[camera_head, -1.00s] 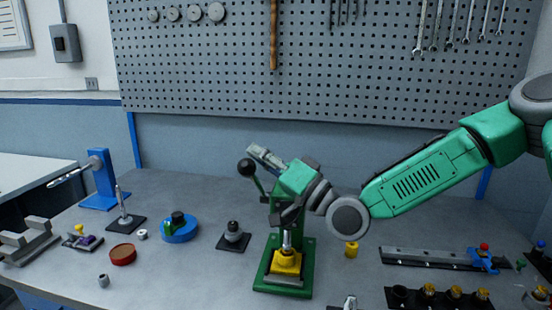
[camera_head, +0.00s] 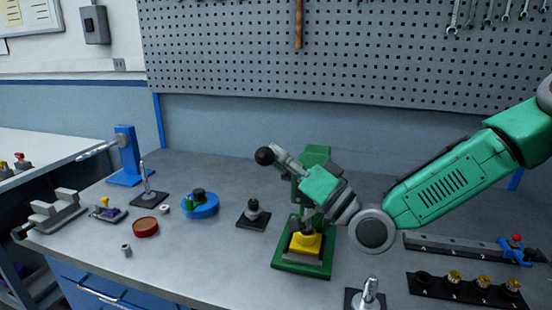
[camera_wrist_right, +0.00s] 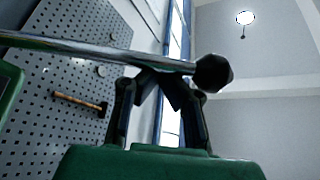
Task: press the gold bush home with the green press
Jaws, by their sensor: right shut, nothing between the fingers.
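The green press (camera_head: 317,156) stands on its green base (camera_head: 287,262). A yellow block (camera_head: 307,244) sits on the base under the ram. I cannot make out a gold bush in this block; my wrist and the ram hide part of its top. The press lever ends in a black knob (camera_head: 265,156). My right gripper (camera_head: 281,155) is shut and empty, close beside the knob. In the right wrist view the lever's bright rod (camera_wrist_right: 100,48) crosses by my fingertips (camera_wrist_right: 158,76), with the knob (camera_wrist_right: 212,73) just beyond them. My left gripper is out of view.
A black post stand (camera_head: 253,215) and a blue round fixture (camera_head: 200,207) stand left of the press. A silver pin on a dark plate (camera_head: 368,296) is at the front. A black rack with gold parts (camera_head: 468,289) and a grey rail (camera_head: 450,246) lie to the right.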

